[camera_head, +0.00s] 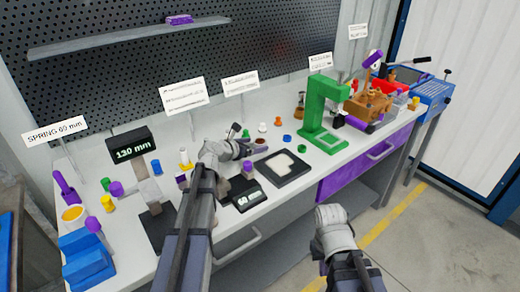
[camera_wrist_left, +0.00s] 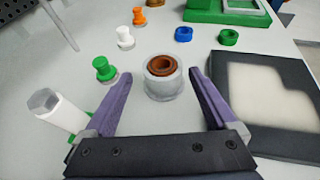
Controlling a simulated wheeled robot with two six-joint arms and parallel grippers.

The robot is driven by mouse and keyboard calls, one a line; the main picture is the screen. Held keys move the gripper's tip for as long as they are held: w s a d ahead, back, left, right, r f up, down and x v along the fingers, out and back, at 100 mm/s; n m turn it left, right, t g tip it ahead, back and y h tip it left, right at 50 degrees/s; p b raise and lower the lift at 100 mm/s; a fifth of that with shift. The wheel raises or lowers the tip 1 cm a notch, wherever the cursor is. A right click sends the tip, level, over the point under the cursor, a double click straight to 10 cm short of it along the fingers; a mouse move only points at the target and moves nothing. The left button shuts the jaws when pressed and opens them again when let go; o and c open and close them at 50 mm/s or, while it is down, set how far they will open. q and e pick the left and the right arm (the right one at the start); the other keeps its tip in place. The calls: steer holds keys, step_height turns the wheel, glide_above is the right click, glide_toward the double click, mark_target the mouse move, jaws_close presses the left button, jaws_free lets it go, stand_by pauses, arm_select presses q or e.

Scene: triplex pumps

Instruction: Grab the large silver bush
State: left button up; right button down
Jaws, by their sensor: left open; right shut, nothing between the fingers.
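The large silver bush (camera_wrist_left: 163,84) is a short, thick silver ring standing upright on the white table, with a brown ring (camera_wrist_left: 162,65) seated in its top. In the head view only its brown top (camera_head: 260,141) shows clearly beyond my left gripper. My left gripper (camera_wrist_left: 160,76) is open, its two purple fingers either side of the bush in the wrist view. Gaps show on both sides, and neither finger touches it. Whether the fingertips are level with the bush is unclear. My right gripper (camera_head: 323,267) is away from the table at the lower right, shut and mostly hidden.
A black tray with a pale inset (camera_head: 284,170) lies right of the bush. A green press (camera_head: 322,118) stands farther right. Small green (camera_wrist_left: 105,70), white (camera_wrist_left: 125,38) and orange (camera_wrist_left: 139,17) pieces stand behind the bush. A white part (camera_wrist_left: 55,108) is near the left finger.

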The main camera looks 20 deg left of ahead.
mark_target(256, 145)
arm_select(q)
steer(key=b+x, duration=0.1)
steer(key=x, duration=0.2)
steer(key=shift+w+d+f, duration=0.15)
steer(key=shift+w+d, duration=0.1)
steer(key=shift+d, duration=0.05)
steer(key=shift+s, duration=0.1)
steer(key=shift+c, duration=0.3)
jaws_close()
